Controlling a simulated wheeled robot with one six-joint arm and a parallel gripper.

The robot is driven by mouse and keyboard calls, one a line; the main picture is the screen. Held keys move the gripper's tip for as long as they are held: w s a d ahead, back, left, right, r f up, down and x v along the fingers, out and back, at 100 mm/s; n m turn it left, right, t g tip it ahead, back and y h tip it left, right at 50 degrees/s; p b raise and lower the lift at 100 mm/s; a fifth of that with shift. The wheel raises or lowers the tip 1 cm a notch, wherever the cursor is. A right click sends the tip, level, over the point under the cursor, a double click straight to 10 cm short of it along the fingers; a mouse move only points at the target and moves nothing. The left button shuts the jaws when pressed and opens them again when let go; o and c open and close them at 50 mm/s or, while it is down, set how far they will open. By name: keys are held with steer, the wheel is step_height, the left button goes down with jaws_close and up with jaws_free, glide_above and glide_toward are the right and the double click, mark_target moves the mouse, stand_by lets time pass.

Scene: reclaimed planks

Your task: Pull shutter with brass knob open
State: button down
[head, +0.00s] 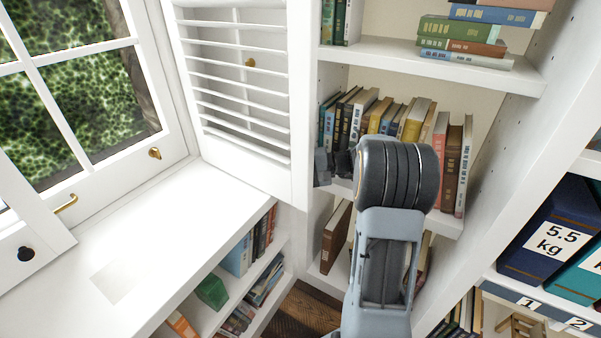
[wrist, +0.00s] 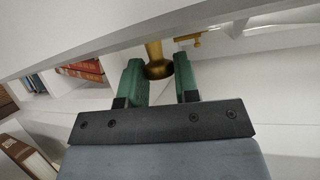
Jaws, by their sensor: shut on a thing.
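The white louvred shutter (head: 296,110) stands between the window and the bookshelf, angled out from the wall. The head view does not show this held knob.
The bookshelf (head: 450,65) is close to my arm on the right. The white countertop (head: 170,235) is clear.

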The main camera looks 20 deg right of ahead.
steer(key=shift+a+r, duration=0.15)
steer(key=c, duration=1.1)
jaws_free()
steer(key=shift+w+a, duration=0.1)
steer(key=shift+a, duration=0.05)
steer(key=shift+o, duration=1.2)
steer(key=shift+d, duration=0.2)
